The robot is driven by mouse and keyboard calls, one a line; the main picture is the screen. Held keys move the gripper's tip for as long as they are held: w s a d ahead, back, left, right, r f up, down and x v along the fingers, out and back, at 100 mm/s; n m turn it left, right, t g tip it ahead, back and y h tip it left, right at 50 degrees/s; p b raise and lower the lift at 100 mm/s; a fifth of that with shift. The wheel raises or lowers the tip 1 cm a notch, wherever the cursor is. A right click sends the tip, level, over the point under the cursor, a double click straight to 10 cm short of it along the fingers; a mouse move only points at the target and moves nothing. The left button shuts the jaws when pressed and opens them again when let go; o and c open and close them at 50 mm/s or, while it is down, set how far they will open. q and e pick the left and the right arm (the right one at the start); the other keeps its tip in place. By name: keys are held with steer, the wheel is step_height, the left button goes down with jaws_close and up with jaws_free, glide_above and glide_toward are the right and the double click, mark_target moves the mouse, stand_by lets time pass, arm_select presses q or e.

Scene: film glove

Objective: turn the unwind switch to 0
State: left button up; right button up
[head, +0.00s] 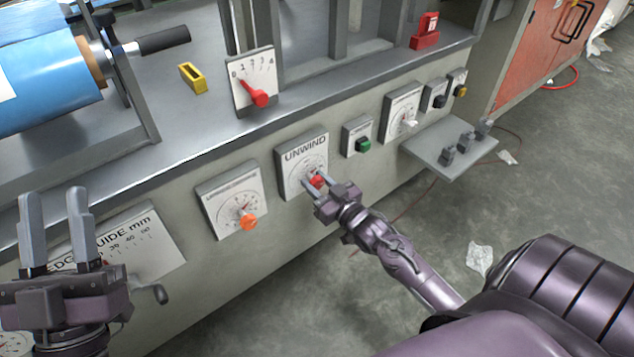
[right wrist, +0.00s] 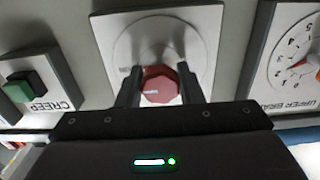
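The unwind switch is a red knob (head: 317,181) on a pale dial plate marked UNWIND (head: 290,163) on the machine's front. In the right wrist view the knob (right wrist: 160,86) is faceted, with a short white mark on its face pointing to the picture's left. My right gripper (head: 319,180) has one finger on each side of the knob, very close to it. I cannot tell whether the fingers press on it. The UNWIND dial's figures are too small to read. My left gripper (head: 55,215) is open and empty, in front of the EDGE GUIDE scale (head: 125,243).
An orange-knob dial (head: 232,202) is left of UNWIND. A green CREEP button (head: 362,144) and a dial with a white pointer (head: 404,112) are to the right. A small shelf (head: 430,150) juts out beyond. A red-lever plate (head: 254,80) stands above.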

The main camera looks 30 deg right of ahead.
steer(key=c, duration=0.4)
